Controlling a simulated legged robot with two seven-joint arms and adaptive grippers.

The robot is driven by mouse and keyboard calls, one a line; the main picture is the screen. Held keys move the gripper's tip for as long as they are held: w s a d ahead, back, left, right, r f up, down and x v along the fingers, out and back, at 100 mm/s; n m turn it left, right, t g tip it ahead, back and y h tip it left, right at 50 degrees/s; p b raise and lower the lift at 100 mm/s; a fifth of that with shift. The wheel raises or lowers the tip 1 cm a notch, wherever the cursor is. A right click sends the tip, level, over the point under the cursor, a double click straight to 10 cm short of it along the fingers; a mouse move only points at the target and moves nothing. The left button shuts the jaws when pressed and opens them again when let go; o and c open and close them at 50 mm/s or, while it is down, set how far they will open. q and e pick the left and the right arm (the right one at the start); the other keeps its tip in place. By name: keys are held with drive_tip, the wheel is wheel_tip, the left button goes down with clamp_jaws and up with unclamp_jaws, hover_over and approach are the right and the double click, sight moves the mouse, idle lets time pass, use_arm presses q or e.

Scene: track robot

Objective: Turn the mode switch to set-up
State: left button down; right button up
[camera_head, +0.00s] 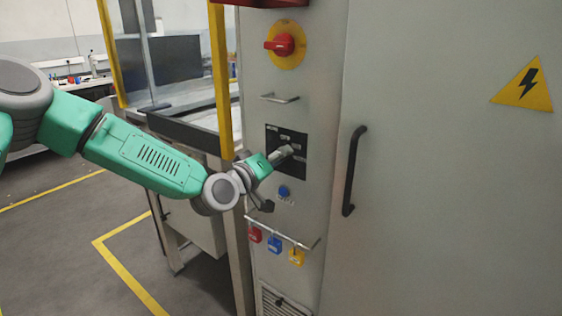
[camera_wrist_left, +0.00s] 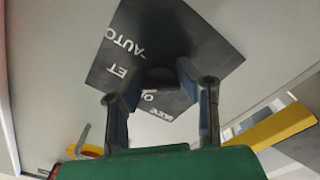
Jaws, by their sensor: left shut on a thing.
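The mode switch sits on a black square panel (camera_head: 300,140) on the grey cabinet front. In the left wrist view the panel (camera_wrist_left: 190,35) appears tilted, with upside-down white lettering; "AUTO" is readable and other labels are partly covered. My left gripper (camera_head: 284,153) reaches the panel from the left. In the left wrist view its two fingers (camera_wrist_left: 158,80) are shut on the dark switch knob (camera_wrist_left: 158,76) from both sides. The fingers hide much of the knob, so I cannot tell which label it points to. My right gripper is not in view.
A red rotary switch (camera_head: 284,45) on a yellow disc and a small metal handle (camera_head: 280,98) are above the panel. A blue button (camera_head: 284,191) and a rail with padlocks (camera_head: 274,244) are below. A black door handle (camera_head: 354,170) stands to the right, a yellow post (camera_head: 221,80) left.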

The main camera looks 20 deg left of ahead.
use_arm(q)
drive_tip(key=shift+s+f, duration=0.1)
drive_tip(key=shift+f, duration=0.2)
drive_tip(key=c, duration=1.2)
unclamp_jaws()
drive_tip(key=shift+a+r, duration=0.1)
drive_tip(key=shift+a, duration=0.05)
drive_tip(key=v, duration=1.2)
